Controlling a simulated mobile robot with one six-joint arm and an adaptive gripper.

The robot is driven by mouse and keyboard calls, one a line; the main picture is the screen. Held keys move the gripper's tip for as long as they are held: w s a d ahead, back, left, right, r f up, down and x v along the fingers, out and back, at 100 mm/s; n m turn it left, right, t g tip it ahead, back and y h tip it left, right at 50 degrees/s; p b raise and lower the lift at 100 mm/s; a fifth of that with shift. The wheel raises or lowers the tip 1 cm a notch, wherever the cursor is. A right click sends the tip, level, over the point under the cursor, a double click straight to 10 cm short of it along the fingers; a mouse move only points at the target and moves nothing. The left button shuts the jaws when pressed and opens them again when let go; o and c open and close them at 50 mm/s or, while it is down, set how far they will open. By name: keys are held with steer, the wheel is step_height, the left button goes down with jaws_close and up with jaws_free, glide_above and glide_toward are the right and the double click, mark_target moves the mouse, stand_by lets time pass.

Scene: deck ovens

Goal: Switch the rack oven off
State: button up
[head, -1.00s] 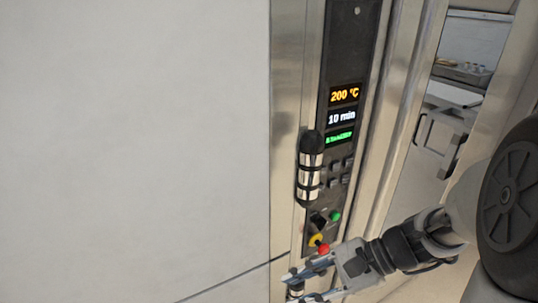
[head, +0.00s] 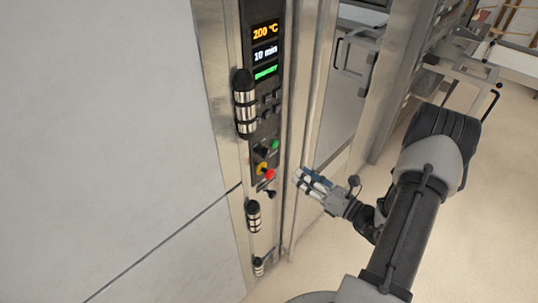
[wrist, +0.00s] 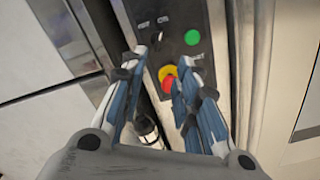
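The rack oven's dark control panel (head: 264,100) is a tall strip left of centre in the head view. Its displays show 200 °C, 10 min and a green line, too small to read surely. Below are a green button (head: 274,145), a black switch (head: 262,152) and a red button (head: 269,175) on a yellow base. My gripper (head: 304,178) is open and empty, right of the red button in the head view. In the wrist view, the red button (wrist: 169,85) shows between the spread fingers, with the black switch (wrist: 165,44) and green button (wrist: 192,37) above it. I cannot tell whether anything touches.
A black-and-chrome handle (head: 245,110) stands out left of the panel, with smaller similar fittings (head: 254,216) below. A pale wall panel (head: 100,120) fills the left. Steel equipment with a handle (head: 352,60) stands behind. Open floor (head: 490,200) lies to the right.

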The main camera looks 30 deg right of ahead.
mark_target(267, 154)
steer(key=x, duration=1.4)
steer(key=shift+w+a, duration=0.2)
steer(key=shift+w, duration=0.1)
steer(key=shift+c, duration=0.3)
jaws_close()
